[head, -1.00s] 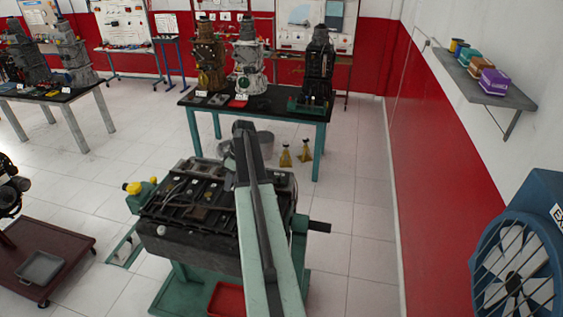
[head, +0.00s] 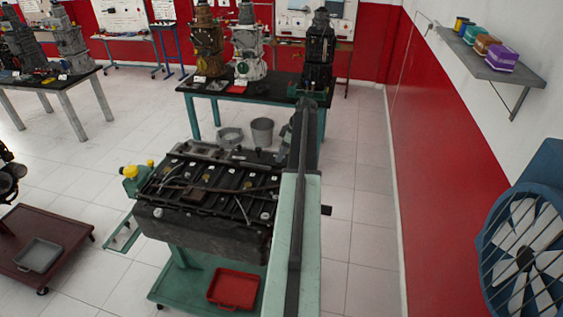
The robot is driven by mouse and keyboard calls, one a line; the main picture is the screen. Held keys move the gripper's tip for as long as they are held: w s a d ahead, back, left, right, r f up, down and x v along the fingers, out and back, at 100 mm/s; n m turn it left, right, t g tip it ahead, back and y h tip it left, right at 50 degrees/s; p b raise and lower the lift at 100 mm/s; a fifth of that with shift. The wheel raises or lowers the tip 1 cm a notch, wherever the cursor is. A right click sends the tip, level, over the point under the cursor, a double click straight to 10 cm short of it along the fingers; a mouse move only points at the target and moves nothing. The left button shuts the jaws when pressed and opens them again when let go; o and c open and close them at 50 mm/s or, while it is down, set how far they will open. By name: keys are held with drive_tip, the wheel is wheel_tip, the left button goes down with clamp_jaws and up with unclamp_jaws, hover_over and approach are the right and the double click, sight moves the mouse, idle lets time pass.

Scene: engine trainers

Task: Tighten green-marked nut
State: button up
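An engine block (head: 205,225) sits on a green stand (head: 185,285) in the middle of the head view. Its dark top (head: 215,180) carries rails, hoses and several small light fittings. I cannot make out a green-marked nut at this size. My arm reaches forward along the right side of the engine and covers part of that side. The far end of my arm is near the engine's far right corner. My gripper's fingers cannot be made out, so I cannot tell if it is open or shut.
A red tray (head: 233,289) lies on the stand's base. Behind stand a grey bucket (head: 262,132) and a black-topped table (head: 268,92) with engine models. A maroon cart (head: 62,238) is at left, a blue fan (head: 524,240) at right. Floor is clear between engine and red wall.

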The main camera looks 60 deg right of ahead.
drive_tip(key=shift+b+x, duration=0.3)
drive_tip(key=shift+x, duration=0.6)
drive_tip(key=shift+r, duration=0.1)
